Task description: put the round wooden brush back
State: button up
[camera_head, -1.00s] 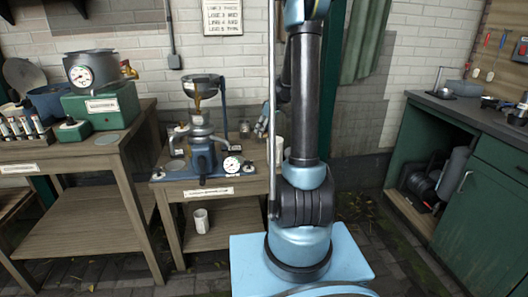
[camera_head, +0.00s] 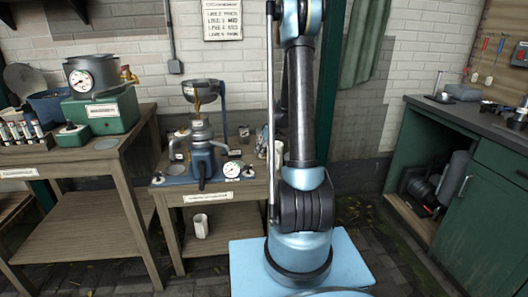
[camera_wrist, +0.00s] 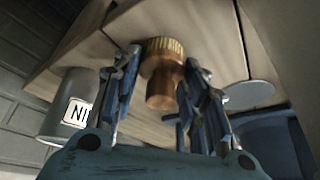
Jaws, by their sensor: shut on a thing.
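In the wrist view the round wooden brush (camera_wrist: 163,75) is a short brown piece with a ribbed, golden-tan band and a narrower rounded knob. My gripper (camera_wrist: 160,92) has a blue finger on each side of it and is shut on it. Its far end is hard to make out against the wooden surface behind it, and I cannot tell whether it touches that surface. The head view shows my arm, but my gripper and the brush are out of sight there.
The wrist view shows a wooden surface (camera_wrist: 215,40), a labelled grey can (camera_wrist: 70,108) and a grey disc (camera_wrist: 248,95). In the head view, wooden benches hold a gauge pot (camera_head: 92,75) and a funnel machine (camera_head: 203,140). A green cabinet (camera_head: 480,195) stands at right.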

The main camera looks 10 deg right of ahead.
jog(key=o, duration=1.1)
